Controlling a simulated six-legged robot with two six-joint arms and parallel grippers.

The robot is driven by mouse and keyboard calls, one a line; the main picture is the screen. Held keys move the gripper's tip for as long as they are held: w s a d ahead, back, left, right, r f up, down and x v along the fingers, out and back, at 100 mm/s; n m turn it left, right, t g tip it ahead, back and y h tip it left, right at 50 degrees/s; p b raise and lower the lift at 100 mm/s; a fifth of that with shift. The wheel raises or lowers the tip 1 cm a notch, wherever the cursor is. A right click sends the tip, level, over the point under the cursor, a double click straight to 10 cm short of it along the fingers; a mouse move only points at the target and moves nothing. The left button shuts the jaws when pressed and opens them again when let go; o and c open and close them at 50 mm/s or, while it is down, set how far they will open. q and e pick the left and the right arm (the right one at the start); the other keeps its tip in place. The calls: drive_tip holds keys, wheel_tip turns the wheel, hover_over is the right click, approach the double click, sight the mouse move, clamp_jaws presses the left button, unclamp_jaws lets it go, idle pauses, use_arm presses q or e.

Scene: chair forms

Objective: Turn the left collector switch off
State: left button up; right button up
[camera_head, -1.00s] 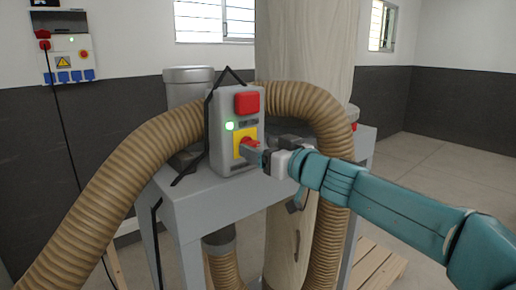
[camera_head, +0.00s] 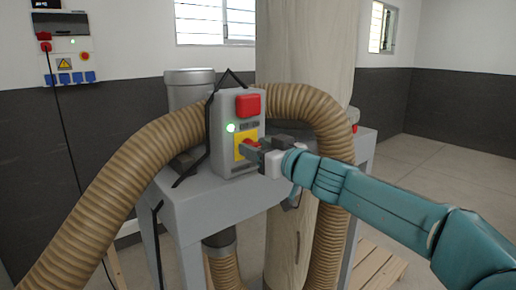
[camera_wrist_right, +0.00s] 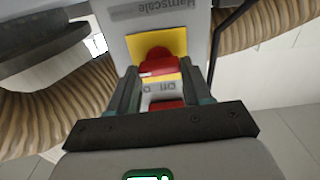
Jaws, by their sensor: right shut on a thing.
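The switch is a red knob (camera_wrist_right: 157,63) on a yellow plate (camera_wrist_right: 172,40), set low on the front of a grey control box (camera_head: 221,112). A green lamp (camera_head: 230,127) on the box is lit, and a red block (camera_head: 248,104) sits above the plate. My right gripper (camera_head: 252,151) is at the knob, coming from the right. In the right wrist view its fingers (camera_wrist_right: 158,78) stand on either side of the red knob and are shut on it. The fingers partly hide the knob in the head view. My left gripper is not in view.
Ribbed tan hoses (camera_head: 118,178) curve past both sides of the box. A tall pale column (camera_head: 305,60) stands behind, and a grey stand (camera_head: 205,205) lies below. A wall panel with blue sockets (camera_head: 62,50) is at the far left.

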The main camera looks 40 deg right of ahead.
drive_tip(key=shift+a+f+n, duration=0.1)
drive_tip(key=shift+f+n, duration=0.05)
drive_tip(key=shift+n, duration=2.7)
drive_tip(key=shift+a+f+n, duration=0.1)
drive_tip(key=shift+n, duration=2.8)
drive_tip(key=shift+a+f+n, duration=0.1)
drive_tip(key=shift+f+n, duration=0.05)
drive_tip(key=shift+n, duration=3)
drive_tip(key=o, duration=0.9)
drive_tip(key=shift+o, duration=0.8)
drive_tip(key=shift+s+r, duration=0.1)
drive_tip(key=s+d, duration=0.1)
drive_tip(key=s, duration=1.5)
drive_tip(key=shift+d, duration=0.15)
